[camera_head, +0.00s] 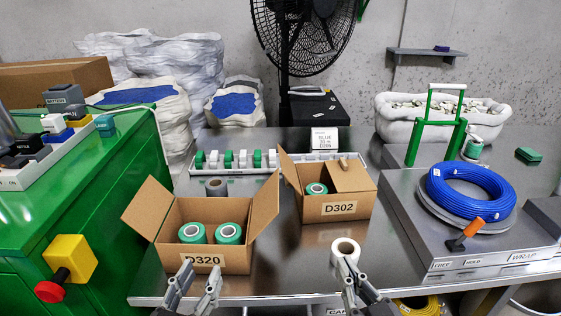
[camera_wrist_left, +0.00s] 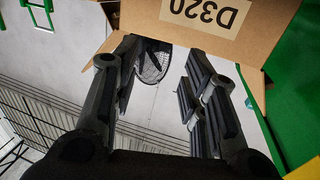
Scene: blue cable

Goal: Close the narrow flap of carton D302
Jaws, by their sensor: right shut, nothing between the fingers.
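Carton D302 (camera_head: 338,209) stands upright on the steel table in the middle of the head view, its label facing me. A narrow side flap (camera_head: 289,168) stands up at its left. Cardboard (camera_head: 352,178) covers the right part of its top, and a green-and-white roll (camera_head: 316,189) shows in the open left part. My right gripper (camera_head: 347,264) is shut and empty, in front of and below carton D302, close to a white roll. My left gripper (camera_head: 196,272) is open and empty in front of carton D320; its spread fingers also show in the left wrist view (camera_wrist_left: 160,75).
Carton D320 (camera_head: 207,260), flaps spread, stands left of D302 with two green rolls inside. The white roll (camera_head: 345,248) stands near the front edge. A blue cable coil (camera_head: 470,190) and an orange-handled tool (camera_head: 466,235) are at right. A rack of spools (camera_head: 240,162) lies behind.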

